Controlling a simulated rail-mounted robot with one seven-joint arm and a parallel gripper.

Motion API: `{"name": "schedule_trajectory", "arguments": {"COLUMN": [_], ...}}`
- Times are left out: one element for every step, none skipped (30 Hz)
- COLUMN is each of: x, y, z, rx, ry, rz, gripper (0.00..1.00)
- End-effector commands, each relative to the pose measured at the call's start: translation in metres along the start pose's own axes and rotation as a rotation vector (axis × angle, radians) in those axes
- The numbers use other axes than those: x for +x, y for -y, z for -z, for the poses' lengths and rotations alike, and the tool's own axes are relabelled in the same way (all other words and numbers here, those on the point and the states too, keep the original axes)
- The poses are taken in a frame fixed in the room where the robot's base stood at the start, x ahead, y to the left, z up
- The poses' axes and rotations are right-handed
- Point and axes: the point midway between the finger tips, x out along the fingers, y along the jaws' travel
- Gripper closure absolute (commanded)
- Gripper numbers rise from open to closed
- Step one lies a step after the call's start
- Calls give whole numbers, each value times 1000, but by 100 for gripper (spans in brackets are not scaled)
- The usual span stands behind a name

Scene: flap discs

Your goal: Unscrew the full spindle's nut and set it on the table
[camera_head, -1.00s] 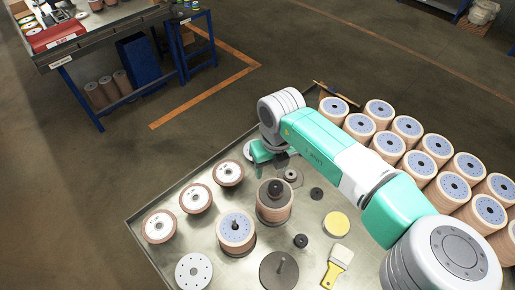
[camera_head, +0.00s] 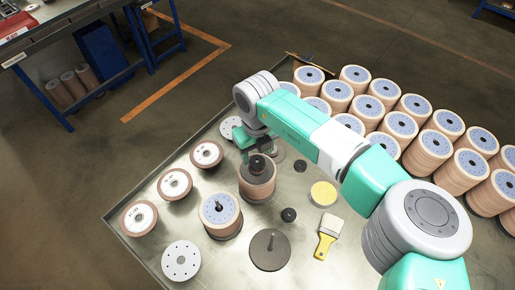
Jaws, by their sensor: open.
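The full spindle (camera_head: 257,186) is a tall tan stack of discs standing upright on the metal table. A dark round nut (camera_head: 257,163) sits on its top. My gripper (camera_head: 252,152) is open, just behind and above the nut. Its fingers are small and partly hidden by the arm, so I cannot tell whether they touch the nut. A second spindle (camera_head: 220,216) in front holds a shorter stack with a pale top and a bare rod tip. A bare spindle (camera_head: 268,252) with a dark round base stands nearer the front.
Loose dark nuts (camera_head: 289,214) (camera_head: 300,166) lie to the right, with a yellow disc (camera_head: 323,194) and a brush (camera_head: 328,237). Several flap discs (camera_head: 174,184) line the left, and a perforated plate (camera_head: 181,260) lies in front. Many disc stacks (camera_head: 430,152) fill the right.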

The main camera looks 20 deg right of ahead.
Motion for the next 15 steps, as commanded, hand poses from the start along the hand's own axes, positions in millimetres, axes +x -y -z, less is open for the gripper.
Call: {"name": "schedule_trajectory", "arguments": {"x": [6,9,13,16,19,22,25,28,31,32,34,36,36,37,37], "y": [0,0,0,0,0,0,0,0,0,0,0,0,0,0,0], "z": [0,0,0,0,0,0,0,0,0,0,0,0,0,0,0], "rx": [0,0,0,0,0,0,0,0,1,1,1,1,0,0,0], "ry": [-1,-2,-2,-2,-2,-1,0,0,0,0,-1,-1,-1,-1,-1], "rz": [0,0,0,0,0,-1,-1,-1,-1,0,0,0,0,0,0], "gripper": [45,45,45,45,45,45,45,45,45,45,45,45,45,45,45]}}
